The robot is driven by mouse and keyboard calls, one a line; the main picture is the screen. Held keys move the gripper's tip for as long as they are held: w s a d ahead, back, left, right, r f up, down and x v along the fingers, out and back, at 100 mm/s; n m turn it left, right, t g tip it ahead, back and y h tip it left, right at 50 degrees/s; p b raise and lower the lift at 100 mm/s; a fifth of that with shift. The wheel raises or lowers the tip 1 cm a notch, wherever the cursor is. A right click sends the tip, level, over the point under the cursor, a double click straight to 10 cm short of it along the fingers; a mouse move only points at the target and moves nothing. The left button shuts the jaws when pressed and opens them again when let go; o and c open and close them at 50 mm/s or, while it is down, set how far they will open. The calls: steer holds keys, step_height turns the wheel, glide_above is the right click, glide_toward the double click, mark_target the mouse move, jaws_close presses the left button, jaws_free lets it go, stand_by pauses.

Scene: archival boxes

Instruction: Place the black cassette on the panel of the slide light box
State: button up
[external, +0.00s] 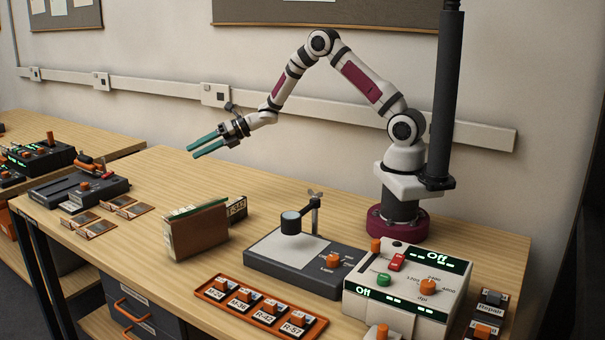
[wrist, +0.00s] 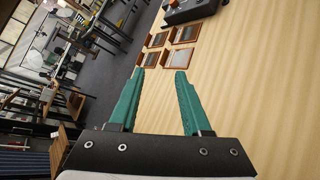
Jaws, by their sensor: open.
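The slide light box (external: 262,262) stands mid-bench in the external view, a dark grey base with a pale panel (external: 290,250), an orange knob and a round magnifier (external: 291,223) over the panel. I cannot tell for sure which item is the black cassette; several dark, labelled pieces with orange grips sit in an orange tray (external: 205,291) at the front. My gripper (external: 191,153) is in the air above the left part of the bench, far from the light box. Its teal fingers also show in the wrist view (wrist: 160,72), open with nothing between them.
Brown upright folders (external: 198,232) stand left of the light box. A white control unit (external: 398,290) with dials is at its right, beside a "Repair" holder (external: 490,308). Framed slides (external: 97,229) and a dark device (external: 75,188) lie left. Bare wood lies behind the folders.

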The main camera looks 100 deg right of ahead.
steer(key=s+a+r+m+g+h, duration=0.4)
steer(key=s+a+r+m, duration=0.35)
steer(key=m, duration=0.65)
steer(key=s+a+m+g+y, duration=0.1)
steer(key=s+a+m+g, duration=0.4)
steer(key=s+a+m, duration=0.6)
steer(key=s+a, duration=0.1)
steer(key=s, duration=0.4)
steer(key=shift+a+m+g+y, duration=0.25)
steer(key=shift+m+g+y, duration=0.15)
steer(key=shift+o, duration=0.5)
steer(key=s+a+m+g+y, duration=0.3)
steer(key=s+a+m, duration=0.3)
steer(key=s+a, duration=0.5)
steer(key=s, duration=0.4)
steer(key=shift+f+g+y, duration=0.25)
steer(key=shift+g+y, duration=0.05)
steer(key=shift+g, duration=0.1)
steer(key=shift+w, duration=0.1)
steer(key=shift+w+d, duration=0.1)
